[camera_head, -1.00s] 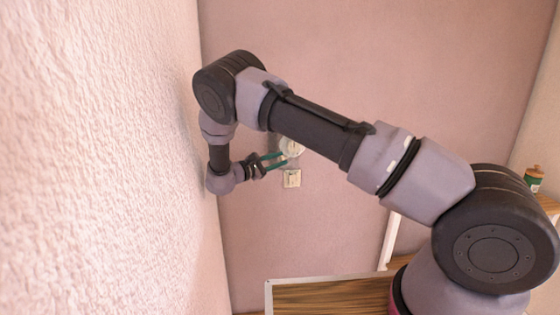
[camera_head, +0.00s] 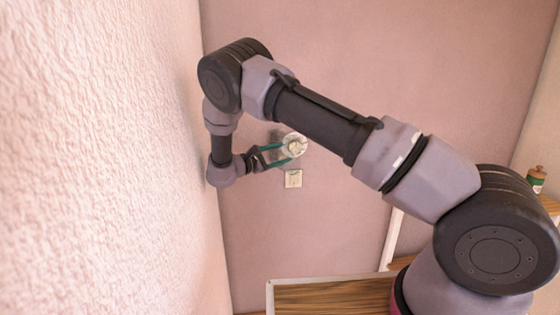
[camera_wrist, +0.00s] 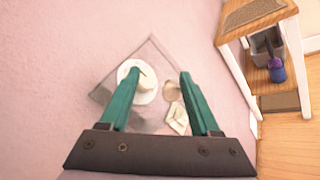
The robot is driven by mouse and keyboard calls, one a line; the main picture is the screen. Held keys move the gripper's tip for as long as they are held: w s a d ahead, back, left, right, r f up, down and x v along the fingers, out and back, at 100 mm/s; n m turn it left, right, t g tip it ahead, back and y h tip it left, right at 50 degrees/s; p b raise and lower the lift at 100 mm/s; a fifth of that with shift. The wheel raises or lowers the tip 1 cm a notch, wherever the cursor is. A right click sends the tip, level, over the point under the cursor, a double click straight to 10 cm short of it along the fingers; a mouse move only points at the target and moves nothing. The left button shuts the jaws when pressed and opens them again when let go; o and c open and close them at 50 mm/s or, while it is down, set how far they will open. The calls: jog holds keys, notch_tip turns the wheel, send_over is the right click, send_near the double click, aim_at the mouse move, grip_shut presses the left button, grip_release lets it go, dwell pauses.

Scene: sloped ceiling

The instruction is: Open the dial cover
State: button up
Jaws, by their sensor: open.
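A round white dial (camera_head: 296,145) is on the pink wall in the head view, partly behind my gripper. In the wrist view, the dial (camera_wrist: 146,92) is partly hidden by the left finger. A see-through, greyish square panel (camera_wrist: 150,52), apparently the dial cover, surrounds it; I cannot tell how far it stands from the wall. My gripper (camera_head: 284,153) has green fingers spread apart beside the dial, with nothing held. In the wrist view, the fingertips of my gripper (camera_wrist: 159,73) overlap the panel; contact cannot be told.
A small white wall plate (camera_head: 293,179) is just below the dial. A textured wall (camera_head: 100,160) runs close along the left of my arm. A wooden surface (camera_head: 340,297) is below. A shelf unit (camera_wrist: 240,35) stands at right in the wrist view.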

notch_tip(320, 180, up, 7)
jog(key=shift+r, duration=0.2)
